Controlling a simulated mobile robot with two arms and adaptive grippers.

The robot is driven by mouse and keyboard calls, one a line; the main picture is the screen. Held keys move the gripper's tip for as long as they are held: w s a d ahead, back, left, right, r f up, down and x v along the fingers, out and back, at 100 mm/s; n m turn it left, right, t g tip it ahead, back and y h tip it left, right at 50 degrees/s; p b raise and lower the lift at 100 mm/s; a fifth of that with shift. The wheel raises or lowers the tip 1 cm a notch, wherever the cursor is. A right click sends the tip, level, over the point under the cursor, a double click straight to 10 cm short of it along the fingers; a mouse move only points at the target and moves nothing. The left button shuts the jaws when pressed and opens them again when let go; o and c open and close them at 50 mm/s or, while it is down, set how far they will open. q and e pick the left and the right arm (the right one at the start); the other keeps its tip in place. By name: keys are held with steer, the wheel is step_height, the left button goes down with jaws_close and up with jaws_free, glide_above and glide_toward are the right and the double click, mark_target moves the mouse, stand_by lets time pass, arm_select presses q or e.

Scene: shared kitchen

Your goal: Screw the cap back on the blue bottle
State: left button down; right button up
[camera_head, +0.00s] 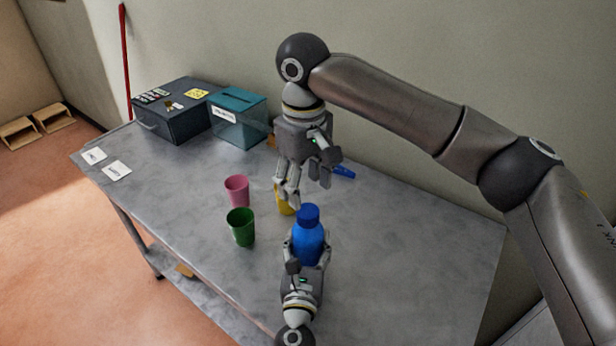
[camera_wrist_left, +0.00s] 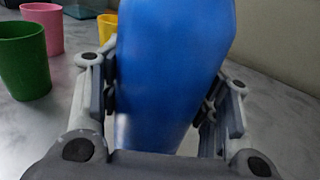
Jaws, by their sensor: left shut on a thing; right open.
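The blue bottle (camera_head: 308,245) stands upright on the grey table in the head view, with a blue cap (camera_head: 308,214) on its top. How tightly the cap sits cannot be told. My left gripper (camera_head: 308,258) is shut around the bottle's body from the near side. In the left wrist view the bottle (camera_wrist_left: 172,70) fills the space between the fingers of my left gripper (camera_wrist_left: 165,105). My right gripper (camera_head: 289,198) points down, open and empty, above and slightly behind the bottle, apart from the cap as far as I can see.
A green cup (camera_head: 241,228), a pink cup (camera_head: 236,190) and a partly hidden yellow cup (camera_head: 284,208) stand left of and behind the bottle. A dark box (camera_head: 172,122) and a teal clear box (camera_head: 238,128) stand at the back. A blue object (camera_head: 344,172) lies behind. The table's right side is clear.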

mark_target(308, 211)
steer(key=n, duration=0.4)
steer(key=shift+r+n, duration=0.2)
steer(key=shift+n, duration=0.2)
steer(key=n, duration=0.3)
steer(key=shift+d+r, duration=0.1)
steer(key=n, duration=0.4)
steer(key=shift+d+r, duration=0.1)
steer(key=shift+n, duration=1.9)
steer(key=shift+f, duration=3.95)
